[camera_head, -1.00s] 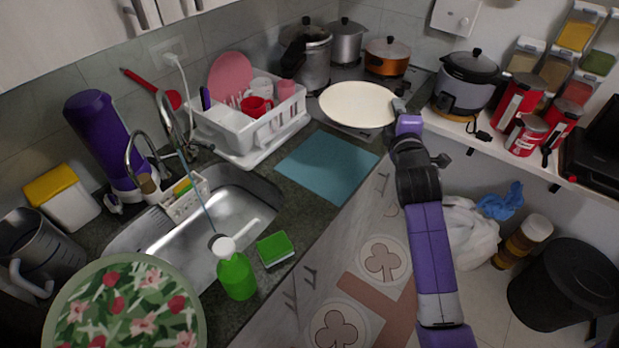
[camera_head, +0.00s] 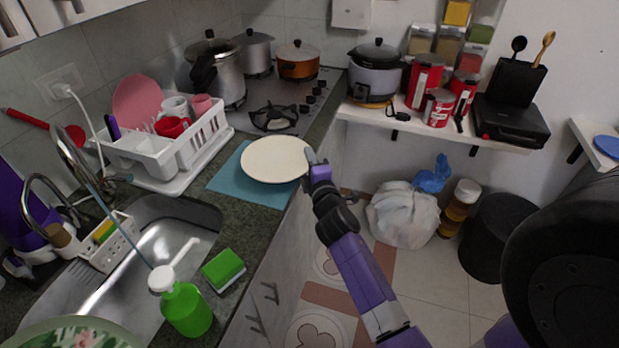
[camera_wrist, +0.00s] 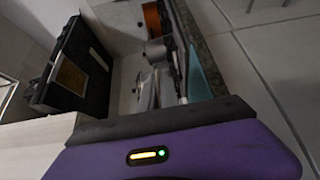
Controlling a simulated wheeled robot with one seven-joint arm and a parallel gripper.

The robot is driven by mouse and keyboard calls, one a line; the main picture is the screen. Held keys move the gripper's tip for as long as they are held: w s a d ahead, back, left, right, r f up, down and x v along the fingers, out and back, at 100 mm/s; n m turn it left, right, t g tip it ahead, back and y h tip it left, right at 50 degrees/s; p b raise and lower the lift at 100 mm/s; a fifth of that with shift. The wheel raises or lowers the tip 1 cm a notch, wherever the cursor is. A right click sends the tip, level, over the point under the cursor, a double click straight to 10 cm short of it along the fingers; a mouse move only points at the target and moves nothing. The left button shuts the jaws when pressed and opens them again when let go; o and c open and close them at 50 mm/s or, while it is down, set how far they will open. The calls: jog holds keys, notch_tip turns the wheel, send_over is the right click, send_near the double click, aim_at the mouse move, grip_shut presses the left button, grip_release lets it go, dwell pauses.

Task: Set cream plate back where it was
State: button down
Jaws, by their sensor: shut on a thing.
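The cream plate (camera_head: 275,158) is round and looks roughly level in the head view. My gripper (camera_head: 314,160) is at its right rim, shut on the plate. The plate overlaps the blue mat (camera_head: 224,182) on the counter and hides much of it. I cannot tell whether the plate touches the mat or hangs above it. The wrist view does not clearly show the plate or the fingertips.
A white dish rack (camera_head: 176,183) with a pink plate and cups stands left of the mat. A stove (camera_head: 318,92) with pots is behind. The sink (camera_head: 185,225), green sponge (camera_head: 223,269) and soap bottle (camera_head: 186,308) are nearer.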

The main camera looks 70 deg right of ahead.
jog(key=shift+f+b, duration=1.55)
jog(key=shift+f, duration=0.85)
jog(key=shift+f, duration=0.1)
